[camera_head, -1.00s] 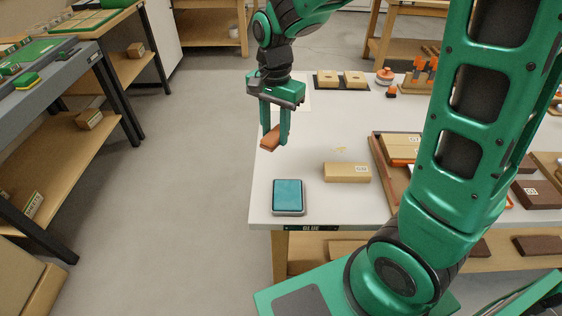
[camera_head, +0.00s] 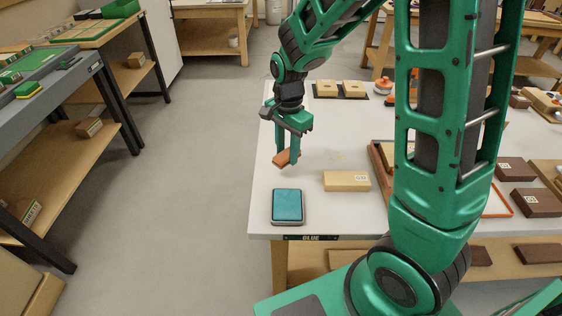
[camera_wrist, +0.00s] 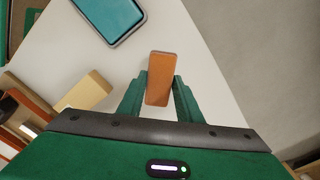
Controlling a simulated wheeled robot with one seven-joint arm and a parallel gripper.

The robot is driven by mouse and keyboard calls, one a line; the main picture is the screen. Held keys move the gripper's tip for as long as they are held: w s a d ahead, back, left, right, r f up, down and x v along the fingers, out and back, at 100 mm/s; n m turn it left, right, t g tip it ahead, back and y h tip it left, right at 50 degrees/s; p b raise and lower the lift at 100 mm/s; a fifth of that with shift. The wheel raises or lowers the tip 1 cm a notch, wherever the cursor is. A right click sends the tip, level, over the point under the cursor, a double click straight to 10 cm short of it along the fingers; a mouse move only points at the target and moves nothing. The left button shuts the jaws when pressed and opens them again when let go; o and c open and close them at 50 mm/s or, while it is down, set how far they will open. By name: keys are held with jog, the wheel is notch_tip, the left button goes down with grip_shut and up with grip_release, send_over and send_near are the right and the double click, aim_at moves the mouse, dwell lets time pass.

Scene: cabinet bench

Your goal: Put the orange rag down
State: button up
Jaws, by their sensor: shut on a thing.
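The orange rag (camera_head: 286,157) is a small orange-brown block-like piece. My gripper (camera_head: 284,150) is shut on it, above the left part of the white table (camera_head: 261,214). In the wrist view, the rag (camera_wrist: 160,78) sits between the two green fingers of my gripper (camera_wrist: 160,90) and sticks out past their tips. I cannot tell the exact gap between the rag and the table.
A teal-topped pad (camera_head: 288,206) lies at the table's front left corner. A tan labelled block (camera_head: 347,181) lies to its right, beside a wooden tray (camera_head: 379,167). Two tan blocks on a dark mat (camera_head: 342,94) lie farther back. The table's left edge is close to my gripper.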

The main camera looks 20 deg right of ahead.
aim_at(287, 169)
jog(key=shift+w+d+f, duration=0.2)
jog(key=shift+w+f, duration=0.05)
jog(key=shift+f, duration=1.95)
jog(key=shift+f, duration=0.1)
jog(key=o, duration=1.1)
